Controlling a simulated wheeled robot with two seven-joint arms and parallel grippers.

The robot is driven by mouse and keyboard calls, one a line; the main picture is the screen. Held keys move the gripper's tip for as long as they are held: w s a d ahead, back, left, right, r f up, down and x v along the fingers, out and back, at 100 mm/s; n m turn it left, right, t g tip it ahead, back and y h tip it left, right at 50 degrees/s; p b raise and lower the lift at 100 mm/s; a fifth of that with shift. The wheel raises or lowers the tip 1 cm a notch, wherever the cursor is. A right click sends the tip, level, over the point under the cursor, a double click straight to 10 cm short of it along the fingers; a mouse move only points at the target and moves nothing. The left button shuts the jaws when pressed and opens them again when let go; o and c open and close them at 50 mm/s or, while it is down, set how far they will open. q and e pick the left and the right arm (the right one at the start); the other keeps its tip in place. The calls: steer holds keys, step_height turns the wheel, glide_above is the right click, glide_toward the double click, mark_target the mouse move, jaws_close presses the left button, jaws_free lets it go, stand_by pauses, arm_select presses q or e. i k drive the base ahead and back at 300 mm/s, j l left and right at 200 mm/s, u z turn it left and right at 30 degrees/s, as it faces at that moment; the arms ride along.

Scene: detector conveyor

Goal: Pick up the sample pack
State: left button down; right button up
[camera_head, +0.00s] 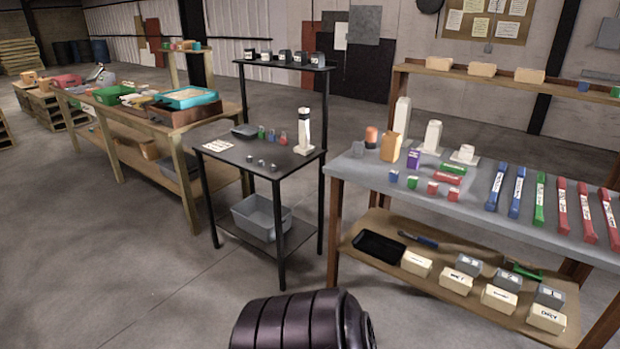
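No item is clearly labelled as the sample pack, and I cannot tell which one it is. Small packs stand on the grey table (352,172) at right: a purple box (413,158), a tan carton (390,147) and several small coloured cubes, such as a red cube (432,188). Small coloured bottles, one of them red (283,138), stand on the black table (226,148) in the middle. Neither of my grippers is in view. A dark ribbed part of my own body shows at the bottom centre.
Long coloured tubes, one blue (496,188), lie along the grey table's right part. White boxes (416,263) and a black tray (378,246) sit on its lower shelf. A grey bin (262,216) sits under the black table. A wooden bench stands left. The floor at front left is clear.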

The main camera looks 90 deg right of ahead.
mark_target(417, 265)
steer(key=z, duration=3.6)
steer(key=i+j, duration=0.15)
steer(key=i, duration=0.85)
steer(key=i+j, duration=0.2)
steer(key=i, duration=0.75)
steer(key=i+j, duration=0.15)
steer(key=i, duration=0.85)
steer(key=j+u, duration=0.05)
